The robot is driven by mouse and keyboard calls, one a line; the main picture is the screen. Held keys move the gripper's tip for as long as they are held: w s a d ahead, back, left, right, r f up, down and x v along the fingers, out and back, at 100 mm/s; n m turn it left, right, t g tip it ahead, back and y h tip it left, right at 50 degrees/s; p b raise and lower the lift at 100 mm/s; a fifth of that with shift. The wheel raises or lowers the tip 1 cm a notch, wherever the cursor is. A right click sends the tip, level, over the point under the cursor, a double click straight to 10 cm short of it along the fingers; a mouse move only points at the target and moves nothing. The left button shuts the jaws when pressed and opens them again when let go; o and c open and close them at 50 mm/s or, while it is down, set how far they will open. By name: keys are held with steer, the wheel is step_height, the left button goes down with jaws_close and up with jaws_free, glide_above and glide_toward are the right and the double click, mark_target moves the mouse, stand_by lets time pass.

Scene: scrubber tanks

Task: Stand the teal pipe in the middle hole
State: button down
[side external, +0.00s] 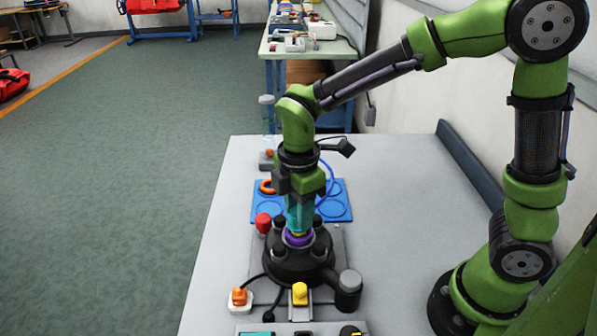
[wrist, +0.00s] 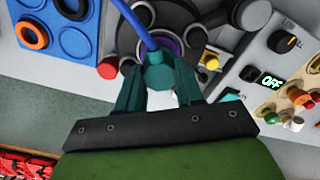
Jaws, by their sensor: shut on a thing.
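The teal pipe (side external: 298,217) is upright in my gripper (side external: 299,200), above the black round tank (side external: 297,265). In the wrist view the pipe (wrist: 158,76) is between the two fingers of my gripper (wrist: 157,82), which is shut on it. A purple ring (side external: 297,239) marks the middle of the tank's top, and the pipe's lower end is over or at it. I cannot tell whether the end is inside the hole. In the wrist view the purple ring (wrist: 172,46) is partly hidden behind the pipe and a blue hose.
A blue plate (side external: 341,207) with an orange ring (side external: 266,187) lies behind the tank. A red knob (side external: 263,222), a yellow switch (side external: 300,294) and a grey cylinder (side external: 349,290) surround the tank. The table's right side is clear.

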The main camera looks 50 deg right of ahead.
steer(key=shift+f, duration=0.5)
stand_by(0.8)
jaws_free()
stand_by(0.7)
stand_by(0.3)
steer(key=shift+r, duration=3.55)
